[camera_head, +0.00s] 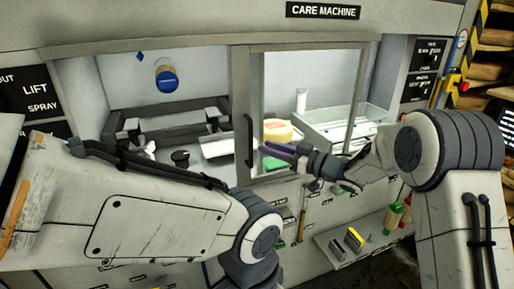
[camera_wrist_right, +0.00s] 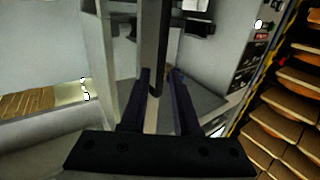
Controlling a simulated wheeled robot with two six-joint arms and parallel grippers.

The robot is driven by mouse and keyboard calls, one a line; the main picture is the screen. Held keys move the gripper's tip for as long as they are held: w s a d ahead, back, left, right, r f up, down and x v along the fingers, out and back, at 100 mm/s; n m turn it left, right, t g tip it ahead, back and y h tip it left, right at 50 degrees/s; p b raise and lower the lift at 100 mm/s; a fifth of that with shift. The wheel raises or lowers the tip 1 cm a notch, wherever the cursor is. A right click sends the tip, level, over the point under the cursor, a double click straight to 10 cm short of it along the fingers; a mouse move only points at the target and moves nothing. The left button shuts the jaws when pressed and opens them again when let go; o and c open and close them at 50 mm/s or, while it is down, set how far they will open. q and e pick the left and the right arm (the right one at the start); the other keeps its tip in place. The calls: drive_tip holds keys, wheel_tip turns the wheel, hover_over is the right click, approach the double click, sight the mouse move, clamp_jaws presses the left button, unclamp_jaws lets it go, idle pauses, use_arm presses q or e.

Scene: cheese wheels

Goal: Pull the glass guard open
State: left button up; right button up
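The glass guard (camera_head: 330,75) is a framed clear pane across the right half of the machine's opening. Its dark vertical handle (camera_head: 249,140) is on the left side of its frame. My right gripper (camera_head: 269,153) reaches in from the right, its fingertips close to the handle's lower part. In the right wrist view, the fingers of the right gripper (camera_wrist_right: 161,76) stand apart, with the dark handle (camera_wrist_right: 155,45) running down between them. Gaps show beside the handle; I cannot tell whether either finger touches it. My left arm crosses the lower left, and its gripper is out of view.
A yellow cheese wheel (camera_head: 277,130) and a metal tray (camera_head: 345,125) show behind the glass. The left half of the opening shows dark machine parts (camera_head: 180,120). A lower shelf (camera_head: 345,243) holds brushes (camera_head: 393,217). Wooden racks (camera_wrist_right: 290,105) stand at the right.

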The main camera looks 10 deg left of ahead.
drive_tip(key=v, duration=0.3)
drive_tip(key=shift+s+d, duration=0.15)
drive_tip(key=shift+d, duration=0.15)
drive_tip(key=s+d+f+m+g+h, duration=0.2)
drive_tip(key=s+h, duration=0.3)
drive_tip(key=s, duration=0.7)
drive_tip(key=s+d+f+m+g+h, duration=0.2)
drive_tip(key=s+d+f+h, duration=0.3)
drive_tip(key=s, duration=0.8)
drive_tip(key=s+d+f+m+g+h, duration=0.2)
drive_tip(key=s+d+f+g+h, duration=0.1)
drive_tip(key=s, duration=0.9)
drive_tip(key=d+h, duration=0.1)
drive_tip(key=h, duration=0.1)
drive_tip(key=shift+s+f+h, duration=0.2)
drive_tip(key=shift+s+h, duration=0.05)
drive_tip(key=shift+h, duration=0.05)
